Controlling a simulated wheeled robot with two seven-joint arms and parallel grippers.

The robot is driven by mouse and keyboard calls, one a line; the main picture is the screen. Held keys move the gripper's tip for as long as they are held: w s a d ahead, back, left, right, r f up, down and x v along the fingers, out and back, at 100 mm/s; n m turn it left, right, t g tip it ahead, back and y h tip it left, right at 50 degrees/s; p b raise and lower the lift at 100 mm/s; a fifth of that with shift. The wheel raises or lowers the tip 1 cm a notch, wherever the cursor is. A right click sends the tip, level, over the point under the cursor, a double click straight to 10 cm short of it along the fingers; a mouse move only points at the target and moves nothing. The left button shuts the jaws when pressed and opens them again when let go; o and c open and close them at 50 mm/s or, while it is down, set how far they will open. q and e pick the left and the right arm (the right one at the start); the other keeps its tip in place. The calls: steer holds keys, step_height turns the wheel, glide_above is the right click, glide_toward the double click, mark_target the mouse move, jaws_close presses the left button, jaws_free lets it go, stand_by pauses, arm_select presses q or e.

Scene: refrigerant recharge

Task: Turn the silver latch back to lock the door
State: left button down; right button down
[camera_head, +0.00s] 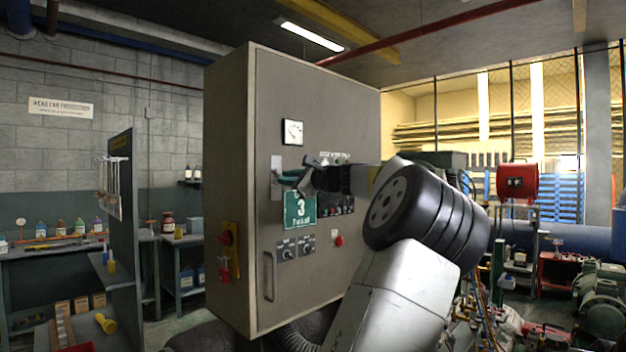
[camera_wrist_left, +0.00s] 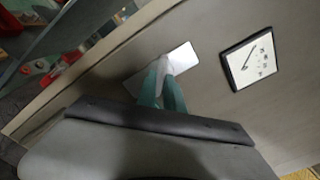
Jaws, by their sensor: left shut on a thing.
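The grey cabinet door (camera_head: 318,100) looks flush with its cabinet. The silver latch (camera_head: 276,163) is on its left side, below a square gauge. My left gripper (camera_head: 284,180), with teal fingers, is at the latch and shut on it. The left wrist view shows the silver latch plate (camera_wrist_left: 184,57) and the teal fingers (camera_wrist_left: 162,72) closed around the pale latch lever in front of it. The fingers hide part of the lever, so its exact angle is hard to tell. My right gripper is not in view.
The gauge (camera_head: 293,132) is above the latch. A green sign (camera_head: 299,212), dark switches (camera_head: 286,250) and a red button (camera_head: 339,241) sit lower on the door. A vertical handle (camera_head: 268,276) is near the bottom left. A red-and-yellow switch (camera_head: 228,238) projects from the cabinet's left side.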

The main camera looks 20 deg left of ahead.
arm_select(q)
steer(key=m, duration=0.4)
steer(key=shift+s+a, duration=0.1)
stand_by(0.3)
steer(key=m, duration=0.3)
steer(key=shift+m, duration=0.4)
steer(key=c, duration=1.5)
jaws_free()
steer(key=shift+c, duration=0.2)
